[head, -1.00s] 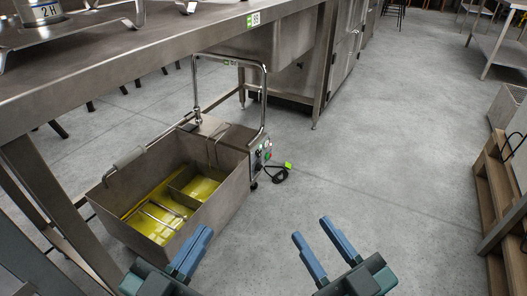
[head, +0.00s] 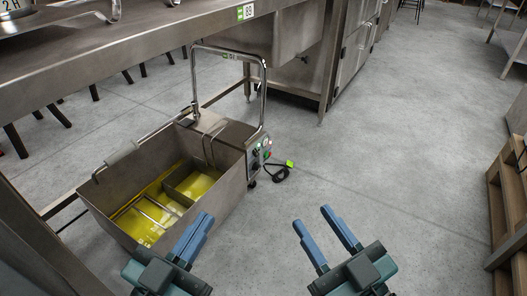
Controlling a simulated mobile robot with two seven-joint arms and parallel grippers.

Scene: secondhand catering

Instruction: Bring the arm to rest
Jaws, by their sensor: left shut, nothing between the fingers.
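My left gripper (head: 200,217) is at the lower middle, its blue fingers together with nothing between them. It overlaps the near right side of a steel fryer basin in the picture. My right gripper (head: 311,215) is at the lower right of centre. Its two blue fingers stand apart, and only bare floor shows between them. Both arms reach in from the bottom edge, and most of each arm is out of view.
A steel fryer (head: 227,200) with yellow oil, a raised handle and a dark cable (head: 281,174) stands on the floor. A steel table (head: 110,57) runs above it. Wooden crates (head: 503,190) stand at the right. Grey floor (head: 400,150) is clear between.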

